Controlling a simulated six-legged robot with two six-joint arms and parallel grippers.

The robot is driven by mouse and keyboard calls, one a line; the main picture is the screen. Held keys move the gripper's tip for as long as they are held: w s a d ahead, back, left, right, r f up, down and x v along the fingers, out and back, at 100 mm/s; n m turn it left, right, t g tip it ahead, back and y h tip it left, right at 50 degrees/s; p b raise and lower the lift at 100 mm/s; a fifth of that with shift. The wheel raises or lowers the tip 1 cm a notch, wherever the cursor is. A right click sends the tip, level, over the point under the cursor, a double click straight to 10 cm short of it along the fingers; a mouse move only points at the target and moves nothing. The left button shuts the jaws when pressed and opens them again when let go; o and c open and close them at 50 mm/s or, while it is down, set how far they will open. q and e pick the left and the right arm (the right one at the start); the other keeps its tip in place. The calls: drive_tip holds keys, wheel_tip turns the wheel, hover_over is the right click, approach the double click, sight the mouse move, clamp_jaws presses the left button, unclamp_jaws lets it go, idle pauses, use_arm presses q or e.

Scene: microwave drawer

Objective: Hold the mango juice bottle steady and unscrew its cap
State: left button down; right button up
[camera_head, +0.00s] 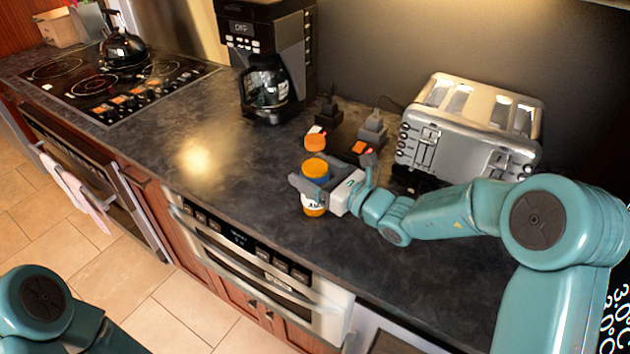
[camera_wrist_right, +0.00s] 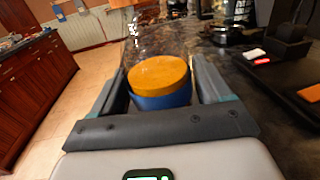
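The mango juice bottle (camera_head: 313,209) stands upright on the dark counter near its front edge, with an orange cap (camera_head: 315,167). My right gripper (camera_head: 316,187) reaches in from the right, its fingers on either side of the bottle just below the cap. In the right wrist view the orange cap (camera_wrist_right: 160,74) and a blue band below it sit between the two dark fingers. The fingers are close to the bottle, but whether they press on it I cannot tell. My left gripper is out of view; only part of my left arm shows at the lower left.
A silver toaster (camera_head: 468,130) stands right of the bottle, and a coffee maker (camera_head: 267,65) at the back. Small orange, white and dark items (camera_head: 372,128) lie behind the bottle. A stove top (camera_head: 110,80) with a kettle is far left. The counter left of the bottle is clear.

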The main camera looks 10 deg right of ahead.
drive_tip(key=c, duration=0.9)
drive_tip(key=shift+r, duration=0.1)
wheel_tip(320, 180, up, 20)
drive_tip(key=p, duration=0.1)
drive_tip(key=shift+p, duration=0.3)
drive_tip(key=o, duration=0.5)
drive_tip(key=c, duration=0.7)
